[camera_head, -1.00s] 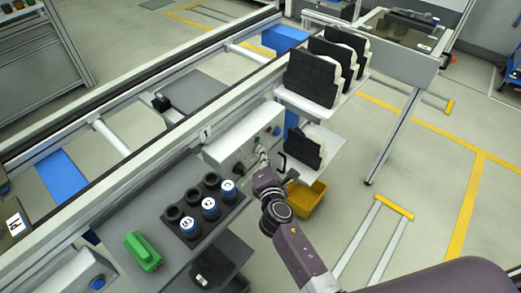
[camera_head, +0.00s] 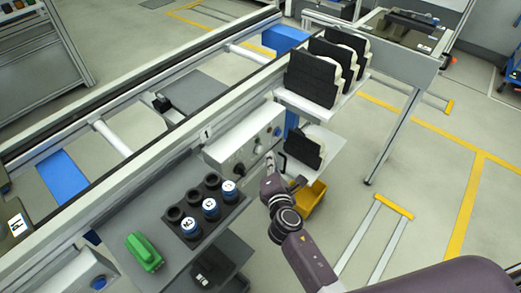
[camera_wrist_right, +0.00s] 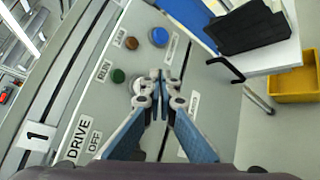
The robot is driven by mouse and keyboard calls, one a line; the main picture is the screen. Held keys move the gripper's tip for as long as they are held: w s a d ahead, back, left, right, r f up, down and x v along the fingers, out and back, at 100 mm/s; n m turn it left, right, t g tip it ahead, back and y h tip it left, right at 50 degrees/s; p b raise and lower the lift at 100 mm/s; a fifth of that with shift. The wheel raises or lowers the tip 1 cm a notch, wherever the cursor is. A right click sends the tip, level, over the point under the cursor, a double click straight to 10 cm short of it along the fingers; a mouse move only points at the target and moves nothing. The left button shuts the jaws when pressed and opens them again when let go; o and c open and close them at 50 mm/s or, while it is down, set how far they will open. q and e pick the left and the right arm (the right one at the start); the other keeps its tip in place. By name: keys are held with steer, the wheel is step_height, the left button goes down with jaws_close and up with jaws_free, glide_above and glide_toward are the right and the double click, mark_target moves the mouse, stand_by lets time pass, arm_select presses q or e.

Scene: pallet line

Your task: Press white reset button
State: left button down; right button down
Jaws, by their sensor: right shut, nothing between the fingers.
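A grey-white control box (camera_head: 232,134) is mounted on the side of the line. In the right wrist view its panel (camera_wrist_right: 218,105) shows a blue button (camera_wrist_right: 160,37), a brownish-orange button (camera_wrist_right: 131,43) and a green button (camera_wrist_right: 118,75). I cannot clearly make out a white button; my fingers cover part of the panel. My right gripper (camera_head: 270,162) is shut and empty in front of the box. In the right wrist view its fingertips (camera_wrist_right: 160,76) are together over the panel, near the green button. I cannot tell whether they touch it. My left gripper is not in view.
A black hook-shaped handle (camera_wrist_right: 228,68) sticks out beside the panel. Shelves with black parts (camera_head: 312,78) stand to the right, with a yellow bin (camera_head: 309,198) below. A tray of several cups (camera_head: 190,228) and a green object (camera_head: 144,252) lie left of the box.

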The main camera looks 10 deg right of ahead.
steer(key=s+d, duration=0.2)
steer(key=s, duration=0.1)
steer(key=shift+s+d+r, duration=0.1)
steer(key=shift+d, duration=0.15)
stand_by(0.4)
steer(key=s+f+m+g, duration=0.3)
steer(key=s+f, duration=0.4)
steer(key=f, duration=0.3)
steer(key=s+d+f+m+g+y, duration=0.15)
steer(key=s+f+m, duration=0.35)
steer(key=f, duration=0.6)
steer(key=s+f+m+g, duration=0.2)
steer(key=s+f+g, duration=0.2)
steer(key=s+f, duration=0.5)
steer(key=s+d+f+m+g, duration=0.1)
steer(key=s+f+m+g, duration=0.1)
steer(key=s, duration=0.7)
steer(key=s+d+f+m+g, duration=0.1)
steer(key=s+f+m+g, duration=0.1)
steer(key=s+f+m, duration=0.3)
steer(key=s+d+f+m+g, duration=0.2)
steer(key=s+f, duration=0.5)
steer(key=s, duration=0.6)
steer(key=shift+s+m, duration=0.3)
steer(key=shift+m, duration=0.6)
